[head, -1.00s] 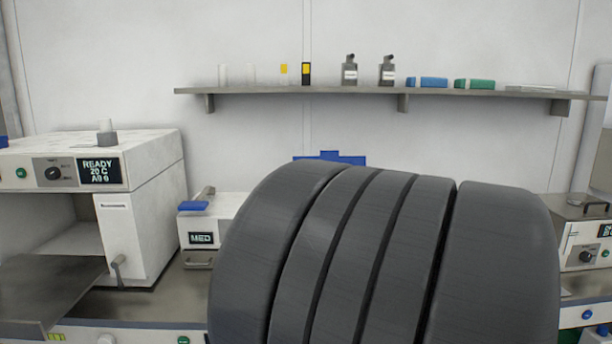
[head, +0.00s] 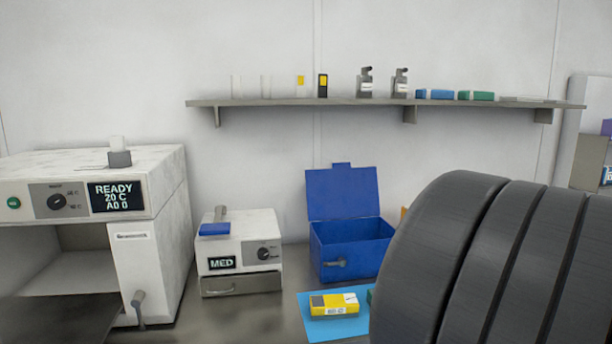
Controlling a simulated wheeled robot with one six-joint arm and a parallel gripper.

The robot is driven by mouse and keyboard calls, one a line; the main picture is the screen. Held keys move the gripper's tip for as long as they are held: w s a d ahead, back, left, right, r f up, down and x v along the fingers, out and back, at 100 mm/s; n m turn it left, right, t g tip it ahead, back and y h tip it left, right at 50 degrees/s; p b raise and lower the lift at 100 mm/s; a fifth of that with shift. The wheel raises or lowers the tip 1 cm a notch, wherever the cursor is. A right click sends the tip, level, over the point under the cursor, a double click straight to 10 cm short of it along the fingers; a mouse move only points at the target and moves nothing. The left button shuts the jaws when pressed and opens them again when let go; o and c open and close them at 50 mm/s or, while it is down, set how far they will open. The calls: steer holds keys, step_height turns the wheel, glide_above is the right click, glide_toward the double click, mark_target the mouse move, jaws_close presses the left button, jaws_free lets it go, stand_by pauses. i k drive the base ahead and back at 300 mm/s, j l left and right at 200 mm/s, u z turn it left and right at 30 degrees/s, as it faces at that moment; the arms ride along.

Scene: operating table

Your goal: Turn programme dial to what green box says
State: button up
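The left machine has a black round dial (head: 57,202) beside a display (head: 116,196) reading READY, 20 C, A0 0. Markings stand to the dial's right, too small to read surely. A smaller white unit has another dark dial (head: 263,253) and a display reading MED (head: 222,263). I cannot tell which is the programme dial. A sliver of a green thing (head: 371,297) shows on a light blue mat (head: 345,327), mostly hidden behind my dark arm. A green box (head: 476,95) lies on the wall shelf; no writing is readable on it. My gripper is not in view.
An open blue box (head: 345,246) stands right of the small unit. A yellow labelled box (head: 334,304) lies on the mat. The left machine's front door (head: 145,272) has a lever handle. The shelf (head: 300,102) holds bottles and small packs. My arm blocks the lower right.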

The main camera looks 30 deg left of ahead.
mark_target(55, 201)
steer(key=k+j+z, duration=0.1)
steer(key=j, duration=0.35)
steer(key=k+j, duration=0.25)
steer(key=j, duration=0.15)
steer(key=k+j+z, duration=0.15)
steer(key=j, duration=0.3)
steer(key=k+j+z, duration=0.1)
steer(key=k+j, duration=0.15)
steer(key=j, duration=0.15)
steer(key=k+j, duration=0.45)
steer(key=j, duration=0.2)
steer(key=k+j, duration=0.25)
steer(key=j, duration=0.2)
steer(key=k+j, duration=0.2)
steer(key=j, duration=0.25)
steer(key=k+j, duration=0.2)
steer(key=j, duration=0.2)
steer(key=z, duration=0.05)
